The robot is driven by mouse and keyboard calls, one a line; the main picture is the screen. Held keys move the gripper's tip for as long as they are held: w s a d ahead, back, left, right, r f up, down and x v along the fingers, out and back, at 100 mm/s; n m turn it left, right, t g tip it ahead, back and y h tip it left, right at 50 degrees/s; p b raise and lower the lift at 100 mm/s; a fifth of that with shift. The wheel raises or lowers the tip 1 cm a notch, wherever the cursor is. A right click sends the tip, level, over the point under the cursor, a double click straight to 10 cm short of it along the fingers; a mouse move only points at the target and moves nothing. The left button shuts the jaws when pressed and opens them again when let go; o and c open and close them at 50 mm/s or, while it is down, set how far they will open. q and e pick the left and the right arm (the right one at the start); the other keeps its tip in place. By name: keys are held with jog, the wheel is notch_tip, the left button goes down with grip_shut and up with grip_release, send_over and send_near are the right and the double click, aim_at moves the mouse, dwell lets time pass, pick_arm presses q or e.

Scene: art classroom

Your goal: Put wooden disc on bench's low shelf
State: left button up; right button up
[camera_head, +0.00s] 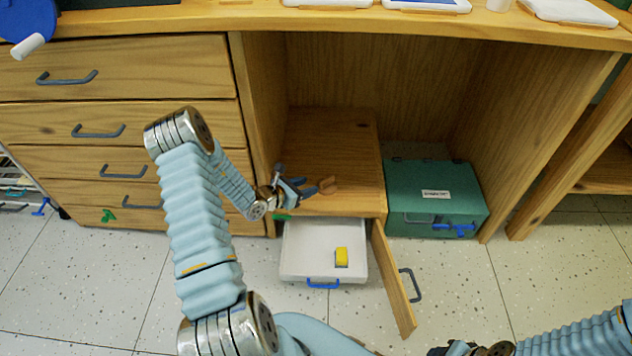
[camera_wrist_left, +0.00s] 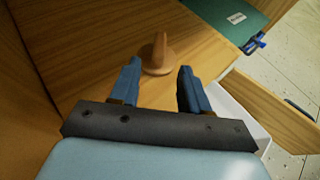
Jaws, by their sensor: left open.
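The wooden disc (camera_head: 328,185) is a small light-brown piece on the front part of the bench's low shelf (camera_head: 330,140). In the left wrist view, the disc (camera_wrist_left: 157,62) shows a round base with a tapered upright part, and its base seems to rest on the wood. My left gripper (camera_head: 308,187) is open. In the left wrist view, its two blue fingers (camera_wrist_left: 160,85) are apart, with the disc just beyond the tips and nothing between them. My right arm shows at the lower right, and its dark end is cut off by the picture's bottom edge.
A green box (camera_head: 435,192) stands right of the shelf. Below the shelf, a white drawer (camera_head: 305,250) is pulled out with a yellow block (camera_head: 341,257) in it. An open wooden door (camera_head: 393,280) juts forward. Drawers (camera_head: 120,75) fill the left side.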

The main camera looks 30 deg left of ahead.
pick_arm(q)
jog(key=v, duration=0.5)
jog(key=s+d+f+m+g, duration=0.2)
jog(key=s+d+m+g, duration=0.2)
jog(key=d+m, duration=0.6)
jog(key=s+d+f+m+g, duration=0.3)
jog(key=s+d+m, duration=0.4)
jog(key=d+m, duration=0.3)
jog(key=s+d+f+m+g, duration=0.2)
jog(key=s+d+m+g, duration=0.3)
jog(key=d+m, duration=0.5)
jog(key=shift+s+d+f+m+h, duration=0.2)
jog(key=shift+s+d+m+h, duration=0.15)
jog(key=shift+s+m, duration=0.25)
jog(key=shift+c, duration=0.2)
